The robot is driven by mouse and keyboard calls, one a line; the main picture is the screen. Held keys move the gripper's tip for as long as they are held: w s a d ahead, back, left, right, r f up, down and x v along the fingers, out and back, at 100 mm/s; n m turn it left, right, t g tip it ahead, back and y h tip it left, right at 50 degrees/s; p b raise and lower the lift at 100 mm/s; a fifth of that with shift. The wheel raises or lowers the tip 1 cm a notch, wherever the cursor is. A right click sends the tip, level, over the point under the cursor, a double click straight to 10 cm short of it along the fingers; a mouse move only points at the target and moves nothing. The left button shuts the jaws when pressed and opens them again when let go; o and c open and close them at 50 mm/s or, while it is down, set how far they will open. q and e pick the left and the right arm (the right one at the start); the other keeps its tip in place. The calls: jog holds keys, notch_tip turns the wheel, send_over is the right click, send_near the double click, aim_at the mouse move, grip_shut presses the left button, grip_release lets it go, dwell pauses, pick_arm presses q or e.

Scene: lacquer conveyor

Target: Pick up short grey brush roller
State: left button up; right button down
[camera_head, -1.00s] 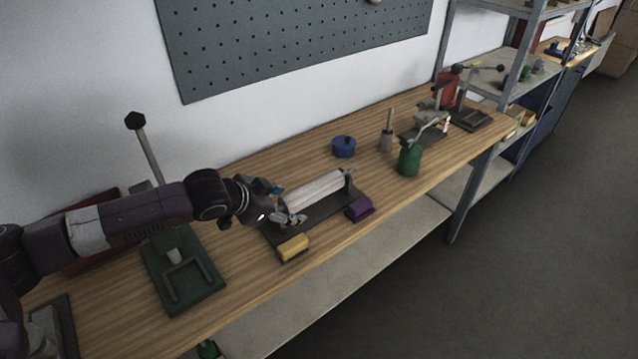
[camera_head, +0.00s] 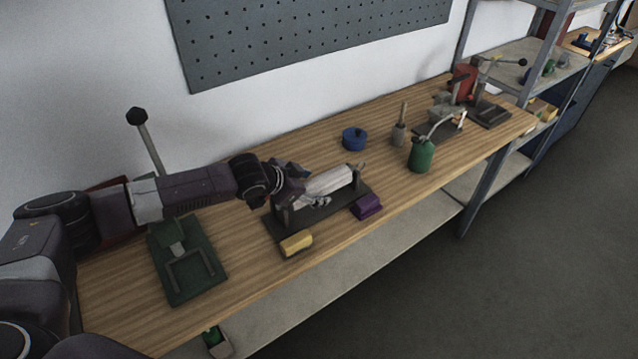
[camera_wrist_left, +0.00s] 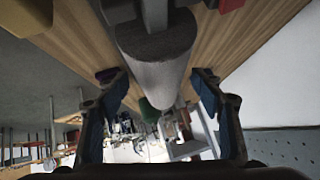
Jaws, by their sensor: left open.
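The short grey brush roller (camera_head: 333,180) lies between the uprights of a dark stand (camera_head: 326,208) on the wooden workbench. In the left wrist view the roller (camera_wrist_left: 158,62) is a pale grey cylinder running down the middle. My left gripper (camera_head: 302,190) is over the near-left part of the roller. Its jaws (camera_wrist_left: 160,88) are open, with one blue-padded finger on each side of the roller, and a gap shows on both sides. The roller's left end is partly hidden by the gripper in the head view. My right gripper is not in view.
A yellow block (camera_head: 296,243) and a purple block (camera_head: 367,206) sit at the stand's front edge. A green press base (camera_head: 188,262) stands left. The bench front is clear.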

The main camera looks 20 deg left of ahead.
pick_arm(q)
jog(key=shift+x, duration=1.15)
jog(key=shift+w+r, duration=0.1)
jog(key=c, duration=1.5)
